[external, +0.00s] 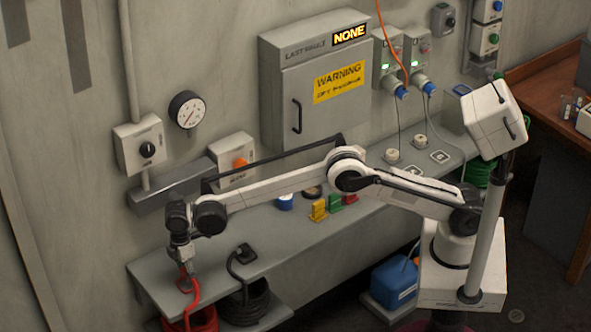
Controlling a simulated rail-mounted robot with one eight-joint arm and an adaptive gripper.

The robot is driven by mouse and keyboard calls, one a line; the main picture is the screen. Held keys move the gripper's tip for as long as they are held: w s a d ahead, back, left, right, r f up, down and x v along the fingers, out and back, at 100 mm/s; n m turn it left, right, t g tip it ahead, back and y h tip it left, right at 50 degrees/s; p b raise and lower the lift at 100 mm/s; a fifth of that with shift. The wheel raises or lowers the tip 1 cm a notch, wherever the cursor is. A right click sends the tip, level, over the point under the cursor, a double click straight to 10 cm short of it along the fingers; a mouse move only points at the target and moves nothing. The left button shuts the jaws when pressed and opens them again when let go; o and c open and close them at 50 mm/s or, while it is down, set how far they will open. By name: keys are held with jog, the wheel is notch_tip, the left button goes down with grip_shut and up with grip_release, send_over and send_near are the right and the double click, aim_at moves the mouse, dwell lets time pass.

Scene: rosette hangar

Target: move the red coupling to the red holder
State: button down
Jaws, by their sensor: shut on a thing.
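My gripper (184,266) is low over the left end of the grey bench. It is shut on the red coupling (186,284), which is small and partly hidden by the fingers. A red hose (195,297) hangs from the coupling over the bench's front edge. The red holder (350,199) appears to be the small red block at the right of a row on the bench, partly behind my arm. It is well to the right of my gripper.
Green (335,203) and yellow (319,210) blocks stand beside the red one, with a blue item (285,202) to their left. A black connector (244,254) with a dark hose lies right of my gripper. A grey cabinet (300,95) hangs behind the bench.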

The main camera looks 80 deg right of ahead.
jog(key=shift+f, duration=0.95)
jog(key=shift+b, duration=0.8)
dwell(0.3)
jog(key=shift+f+b, duration=0.35)
jog(key=shift+f, duration=0.15)
jog(key=c, duration=1.1)
grip_release()
jog(key=shift+c, duration=0.2)
jog(key=shift+r, duration=0.1)
